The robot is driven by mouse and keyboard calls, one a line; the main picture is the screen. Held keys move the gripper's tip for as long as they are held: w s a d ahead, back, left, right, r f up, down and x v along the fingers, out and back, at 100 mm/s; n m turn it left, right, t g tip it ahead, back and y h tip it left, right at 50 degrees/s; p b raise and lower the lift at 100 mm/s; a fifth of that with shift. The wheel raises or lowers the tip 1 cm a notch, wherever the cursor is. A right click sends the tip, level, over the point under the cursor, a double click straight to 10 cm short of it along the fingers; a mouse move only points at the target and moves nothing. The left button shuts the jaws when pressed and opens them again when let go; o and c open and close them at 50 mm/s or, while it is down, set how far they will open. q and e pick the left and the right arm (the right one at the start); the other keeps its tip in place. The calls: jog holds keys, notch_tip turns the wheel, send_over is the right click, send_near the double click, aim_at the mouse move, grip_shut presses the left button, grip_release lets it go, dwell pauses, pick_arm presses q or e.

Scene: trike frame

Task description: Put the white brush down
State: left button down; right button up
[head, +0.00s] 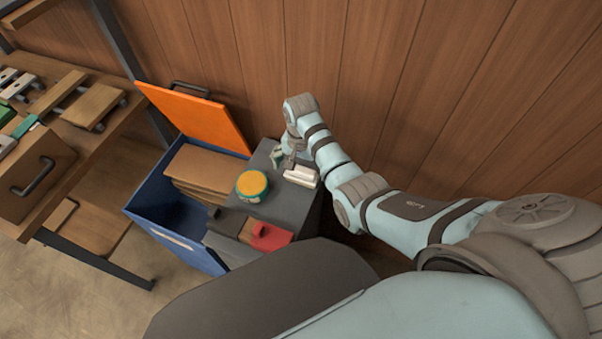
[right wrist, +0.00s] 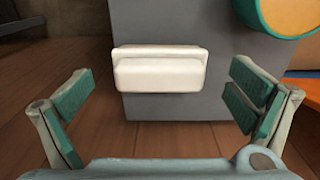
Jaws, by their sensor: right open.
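The white brush (head: 300,177) lies on the grey top of a stand (head: 284,203), near its right side. In the right wrist view the white brush (right wrist: 160,72) sits at the edge of the grey surface, with its long side across the picture. My right gripper (head: 284,157) is right by the brush in the head view. In the right wrist view its jaws (right wrist: 160,100) are spread wide, with a clear gap between each finger and the brush. Nothing is held. My left gripper is not in view.
A yellow-topped teal tin (head: 252,184) stands left of the brush on the same top. A red object (head: 271,237) lies near the front. A blue box (head: 167,220) with a raised orange lid (head: 196,115) stands to the left. A wood-panelled wall (head: 420,90) is behind.

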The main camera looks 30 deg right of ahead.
aim_at(301, 170)
notch_tip(301, 170, up, 8)
jog(key=shift+f+p, duration=0.15)
jog(key=shift+p, duration=0.65)
jog(key=shift+f, duration=0.1)
